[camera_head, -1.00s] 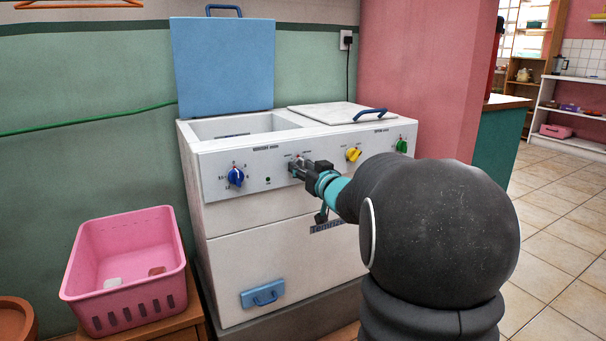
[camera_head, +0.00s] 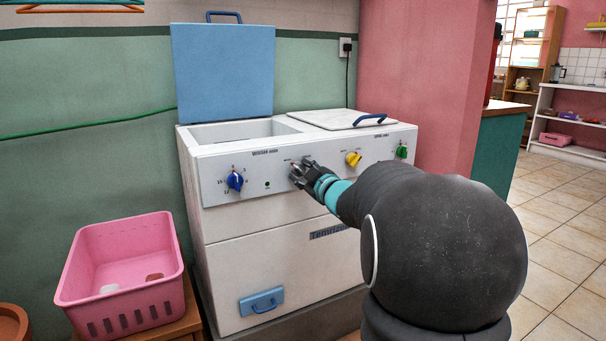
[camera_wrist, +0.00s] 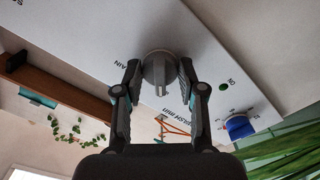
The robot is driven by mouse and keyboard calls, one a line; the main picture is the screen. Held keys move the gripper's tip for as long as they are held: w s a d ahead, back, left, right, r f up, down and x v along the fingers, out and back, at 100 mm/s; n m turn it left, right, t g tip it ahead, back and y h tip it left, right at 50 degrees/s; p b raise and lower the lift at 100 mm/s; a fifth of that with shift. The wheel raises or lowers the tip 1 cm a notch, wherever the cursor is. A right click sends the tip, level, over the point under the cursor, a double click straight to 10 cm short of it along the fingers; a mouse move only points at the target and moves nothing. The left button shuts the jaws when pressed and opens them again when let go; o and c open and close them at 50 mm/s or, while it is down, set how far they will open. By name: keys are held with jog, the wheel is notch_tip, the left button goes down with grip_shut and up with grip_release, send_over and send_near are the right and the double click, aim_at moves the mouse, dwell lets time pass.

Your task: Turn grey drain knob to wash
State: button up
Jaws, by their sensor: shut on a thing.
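The grey drain knob (camera_wrist: 160,68) is a round knob with a raised bar on the white control panel of the washing machine (camera_head: 225,225). In the wrist view it sits between the two fingertips of my gripper (camera_wrist: 161,75), one on each side. My gripper is shut on the knob. In the head view, my gripper (camera_head: 301,174) reaches the panel between the blue knob and the yellow knob and covers most of the grey knob. The panel letters beside it are partly hidden, so I cannot read its setting clearly.
A blue knob (camera_head: 235,181) and a small green light (camera_head: 267,184) are left of my gripper. A yellow knob (camera_head: 353,159) and a green knob (camera_head: 402,151) are right. The blue lid (camera_head: 224,75) stands open. A pink basket (camera_head: 120,310) is at lower left.

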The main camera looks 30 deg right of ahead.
jog(key=shift+n, duration=0.4)
jog(key=o, duration=1.1)
jog(key=shift+o, duration=0.2)
jog(key=s, duration=1.2)
jog(key=shift+d, duration=0.2)
